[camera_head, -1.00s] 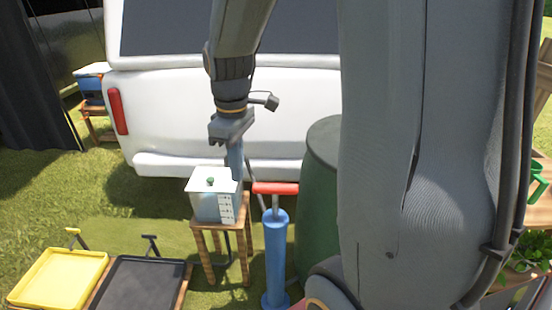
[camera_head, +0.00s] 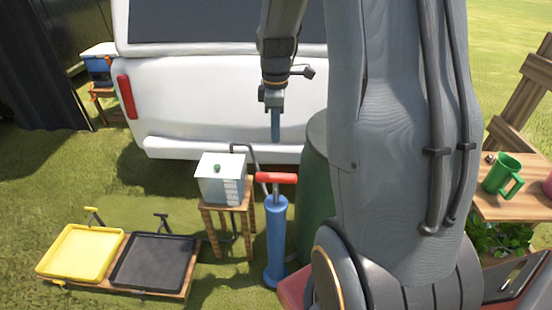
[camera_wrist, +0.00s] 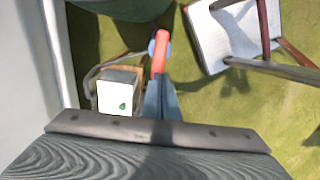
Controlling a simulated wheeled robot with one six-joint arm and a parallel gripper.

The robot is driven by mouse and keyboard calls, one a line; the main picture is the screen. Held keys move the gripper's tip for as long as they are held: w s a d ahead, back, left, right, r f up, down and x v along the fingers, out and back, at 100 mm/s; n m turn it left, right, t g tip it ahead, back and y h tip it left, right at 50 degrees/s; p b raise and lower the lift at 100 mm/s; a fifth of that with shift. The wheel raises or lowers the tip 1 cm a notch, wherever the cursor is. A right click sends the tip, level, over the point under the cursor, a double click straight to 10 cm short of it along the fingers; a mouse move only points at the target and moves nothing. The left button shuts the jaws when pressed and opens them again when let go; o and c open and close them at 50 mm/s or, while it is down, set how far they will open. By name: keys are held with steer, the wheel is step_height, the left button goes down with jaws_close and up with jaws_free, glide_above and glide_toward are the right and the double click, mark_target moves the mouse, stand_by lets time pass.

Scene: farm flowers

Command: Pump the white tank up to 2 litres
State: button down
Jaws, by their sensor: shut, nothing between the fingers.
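The white tank (camera_head: 220,184) stands on a small wooden stool. It has a green knob on its lid and a marked scale on one face; the level cannot be read. The blue pump (camera_head: 276,240) stands upright beside it, to the right. Its red handle (camera_head: 276,178) sits a short way above the pump body. My gripper (camera_head: 275,136) points down, shut and empty, above the handle and apart from it in the head view.
A white vehicle (camera_head: 225,100) stands close behind. A dark green barrel (camera_head: 312,190) is right of the pump. Yellow (camera_head: 80,252) and black (camera_head: 153,262) trays lie front left. A wooden table with a green mug (camera_head: 502,175) is at the right. A hose (camera_head: 240,146) rises behind the tank.

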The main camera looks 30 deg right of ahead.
mark_target(276, 175)
step_height(276, 175, down, 14)
steer(key=p, duration=0.2)
steer(key=shift+p, duration=0.4)
step_height(276, 175, down, 9)
steer(key=b, duration=0.4)
steer(key=shift+f, duration=0.2)
steer(key=shift+s, duration=0.1)
steer(key=shift+f, duration=0.1)
steer(key=shift+r, duration=0.45)
step_height(276, 175, up, 14)
steer(key=shift+f+p, duration=0.2)
steer(key=shift+p, duration=0.4)
stand_by(0.3)
